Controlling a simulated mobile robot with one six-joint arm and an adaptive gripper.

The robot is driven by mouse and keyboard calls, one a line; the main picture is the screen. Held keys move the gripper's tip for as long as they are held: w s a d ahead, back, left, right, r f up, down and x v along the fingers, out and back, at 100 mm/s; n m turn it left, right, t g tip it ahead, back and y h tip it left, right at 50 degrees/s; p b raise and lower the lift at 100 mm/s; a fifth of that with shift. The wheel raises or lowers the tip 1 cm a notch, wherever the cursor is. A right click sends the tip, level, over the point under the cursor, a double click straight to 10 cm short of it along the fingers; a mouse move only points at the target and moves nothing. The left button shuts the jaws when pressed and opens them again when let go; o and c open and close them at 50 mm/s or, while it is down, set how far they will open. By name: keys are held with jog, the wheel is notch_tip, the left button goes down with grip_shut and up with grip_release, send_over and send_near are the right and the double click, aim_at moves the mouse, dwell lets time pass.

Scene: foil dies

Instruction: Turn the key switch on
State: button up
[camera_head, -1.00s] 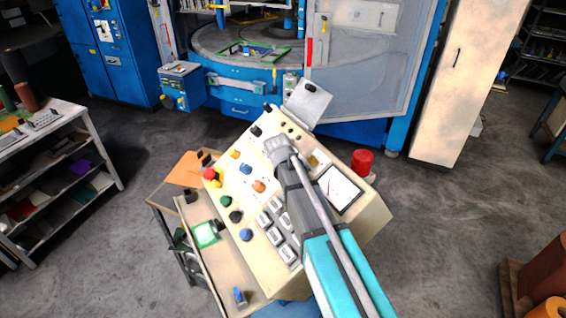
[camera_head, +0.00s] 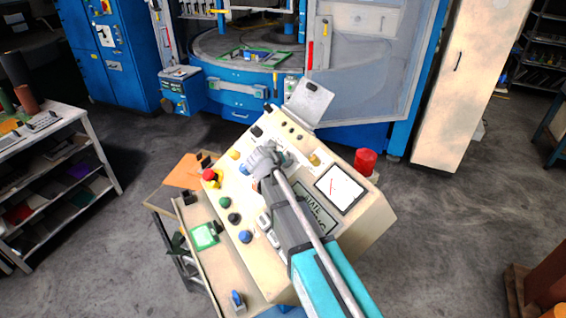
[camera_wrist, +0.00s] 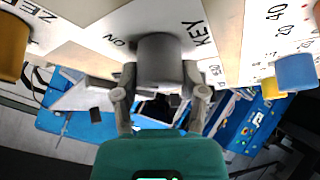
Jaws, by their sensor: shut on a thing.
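In the wrist view the key switch (camera_wrist: 158,60) is a dark grey round knob on a pale panel. The printed words "KEY" and "NO" or "ON" stand on either side of it. My gripper (camera_wrist: 161,97) is shut on this knob, with one finger at each side. In the head view my gripper (camera_head: 264,160) is over the upper middle of the sloped beige control panel (camera_head: 372,222). The arm and gripper hide the switch there. The angle of the key cannot be made out.
A red and yellow emergency stop (camera_head: 211,176) and a blue button (camera_head: 245,169) are left of my gripper. A screen (camera_head: 340,189) and a red beacon (camera_head: 366,160) are to the right. In the wrist view a yellow knob (camera_wrist: 12,48) and a blue knob (camera_wrist: 296,72) flank it.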

jog(key=shift+m, duration=0.5)
jog(key=o, duration=1.1)
jog(key=shift+o, duration=0.2)
jog(key=shift+n, duration=0.5)
